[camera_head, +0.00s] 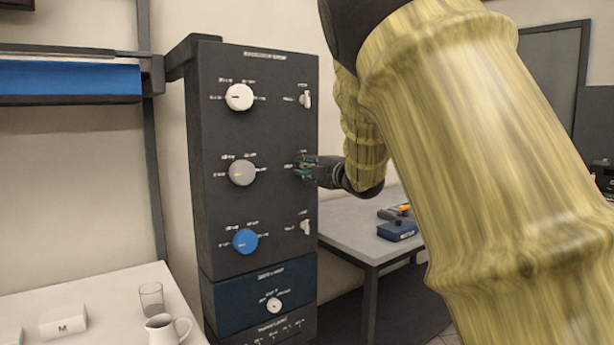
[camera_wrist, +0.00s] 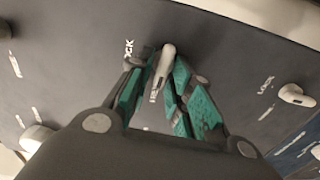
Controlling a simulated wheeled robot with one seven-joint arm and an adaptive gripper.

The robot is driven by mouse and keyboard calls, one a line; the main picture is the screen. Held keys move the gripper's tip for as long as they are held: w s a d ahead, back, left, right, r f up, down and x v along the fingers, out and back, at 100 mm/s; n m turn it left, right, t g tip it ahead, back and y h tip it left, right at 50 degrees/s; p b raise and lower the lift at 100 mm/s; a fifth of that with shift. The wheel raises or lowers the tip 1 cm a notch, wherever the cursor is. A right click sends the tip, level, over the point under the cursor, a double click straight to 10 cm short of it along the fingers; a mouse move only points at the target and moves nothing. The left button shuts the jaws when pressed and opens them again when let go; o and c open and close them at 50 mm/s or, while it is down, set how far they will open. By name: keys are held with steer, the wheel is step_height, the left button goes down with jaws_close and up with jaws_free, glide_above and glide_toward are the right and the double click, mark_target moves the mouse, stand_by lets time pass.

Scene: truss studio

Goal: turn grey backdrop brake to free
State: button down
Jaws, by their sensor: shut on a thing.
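The grey backdrop brake is a small pale lever (camera_wrist: 167,58) in the middle row of the dark panel (camera_head: 270,130). My gripper (camera_head: 306,167) reaches it from the right and hides most of it in the head view. In the wrist view my gripper (camera_wrist: 162,75) has its green fingers on both sides of the lever, shut on it. The LOCK label shows left of the lever, and the other label beside it is partly covered. I cannot tell for certain which label the lever points at. The grey knob (camera_head: 242,172) is left of it on the same row.
Similar white levers sit above (camera_head: 306,98) and below (camera_head: 306,227), with a white knob (camera_head: 239,97) and a blue knob (camera_head: 245,240) at left. A grey table (camera_head: 360,235) stands behind right. A jug (camera_head: 166,330) and glass (camera_head: 151,298) stand at front left.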

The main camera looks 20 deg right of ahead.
steer(key=shift+f+n+b, duration=0.1)
steer(key=shift+n+b, duration=0.2)
steer(key=shift+n, duration=0.2)
steer(key=c, duration=1.5)
jaws_free()
steer(key=v, duration=1.2)
